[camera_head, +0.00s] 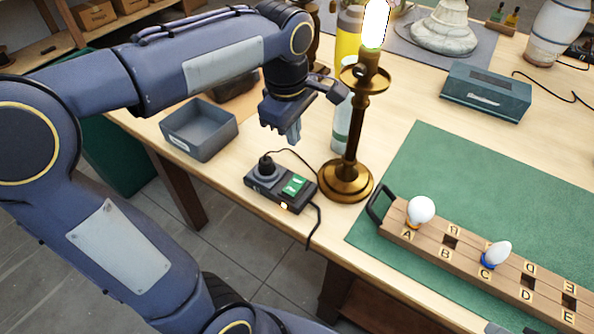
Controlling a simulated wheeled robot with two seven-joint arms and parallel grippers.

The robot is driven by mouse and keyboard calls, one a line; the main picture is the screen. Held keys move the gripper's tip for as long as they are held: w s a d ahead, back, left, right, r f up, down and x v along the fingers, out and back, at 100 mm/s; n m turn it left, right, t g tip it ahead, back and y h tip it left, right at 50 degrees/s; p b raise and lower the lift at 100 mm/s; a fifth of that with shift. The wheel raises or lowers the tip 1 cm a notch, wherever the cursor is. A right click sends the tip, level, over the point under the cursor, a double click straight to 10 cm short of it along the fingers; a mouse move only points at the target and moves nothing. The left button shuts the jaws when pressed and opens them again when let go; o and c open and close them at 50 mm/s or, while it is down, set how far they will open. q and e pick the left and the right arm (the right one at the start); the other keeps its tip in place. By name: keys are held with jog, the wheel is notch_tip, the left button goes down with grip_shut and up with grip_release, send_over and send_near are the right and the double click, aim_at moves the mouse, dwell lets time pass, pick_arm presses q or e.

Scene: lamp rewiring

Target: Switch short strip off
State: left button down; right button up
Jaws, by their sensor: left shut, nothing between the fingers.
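The short strip (259,191) is a small dark power strip near the table's front edge. A round black plug (266,166) sits in its left end, and a green rocker switch (294,186) is on its right part. A small amber light (284,206) glows on its front side. A brass lamp (352,135) stands just right of the strip, and its bulb (375,22) glows bright white. My left gripper (296,138) points down above and behind the strip, shut and empty, apart from the switch. My right gripper is not in view.
A grey open bin (199,131) stands left of the strip. A wooden bulb rack (465,262) with a handle lies on the green mat (470,175). A bottle (342,122) stands behind the lamp. A dark cord hangs over the table edge. A teal box (486,93) stands farther back.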

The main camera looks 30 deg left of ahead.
aim_at(299, 181)
pick_arm(q)
jog(key=f, duration=0.4)
jog(key=w+f, duration=0.1)
jog(key=f, duration=0.9)
jog(key=shift+w+b, duration=0.4)
